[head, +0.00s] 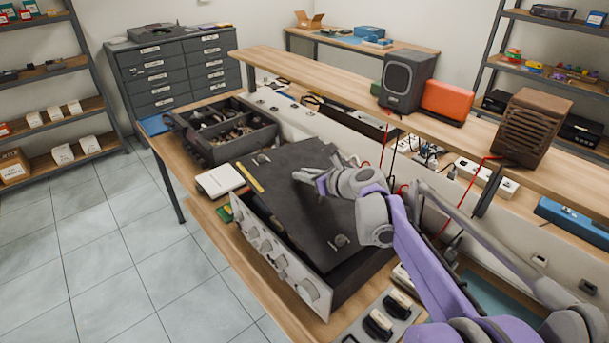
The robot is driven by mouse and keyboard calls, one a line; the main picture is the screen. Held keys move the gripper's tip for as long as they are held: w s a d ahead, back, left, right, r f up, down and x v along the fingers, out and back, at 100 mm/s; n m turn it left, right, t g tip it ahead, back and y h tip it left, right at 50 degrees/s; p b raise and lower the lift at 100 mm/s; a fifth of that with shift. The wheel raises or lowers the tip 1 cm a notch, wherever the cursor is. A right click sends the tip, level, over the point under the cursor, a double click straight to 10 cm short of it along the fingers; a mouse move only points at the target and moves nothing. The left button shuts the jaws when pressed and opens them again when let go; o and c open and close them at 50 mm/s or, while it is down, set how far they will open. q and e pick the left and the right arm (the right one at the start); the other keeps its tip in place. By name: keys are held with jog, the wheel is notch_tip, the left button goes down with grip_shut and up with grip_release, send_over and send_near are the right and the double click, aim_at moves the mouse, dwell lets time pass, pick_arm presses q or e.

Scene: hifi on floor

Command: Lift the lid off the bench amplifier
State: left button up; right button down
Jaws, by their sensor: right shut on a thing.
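The bench amplifier (280,257) sits on the wooden bench, its pale front panel with several knobs facing the lower left. Its dark flat lid (270,200) lies over the case at a slight skew; part of the dark case shows along the near right side. I cannot tell how far the lid is clear of the case. Small round metal fittings show near two of the lid's corners. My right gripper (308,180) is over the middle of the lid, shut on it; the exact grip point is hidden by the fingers. My left gripper is out of view.
A dark parts tray (225,145) and a white box (219,181) stand beyond the amplifier. Black-handled tools (378,323) lie at the near end. A raised shelf with a grey speaker (404,80), an orange box (447,101) and a brown radio (533,127) runs behind. Tiled floor is clear at left.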

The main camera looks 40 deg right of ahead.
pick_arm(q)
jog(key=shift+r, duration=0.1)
pick_arm(e)
jog(key=shift+r, duration=0.1)
dwell(0.3)
jog(key=shift+r+p, duration=2.1)
jog(key=shift+r, duration=1.6)
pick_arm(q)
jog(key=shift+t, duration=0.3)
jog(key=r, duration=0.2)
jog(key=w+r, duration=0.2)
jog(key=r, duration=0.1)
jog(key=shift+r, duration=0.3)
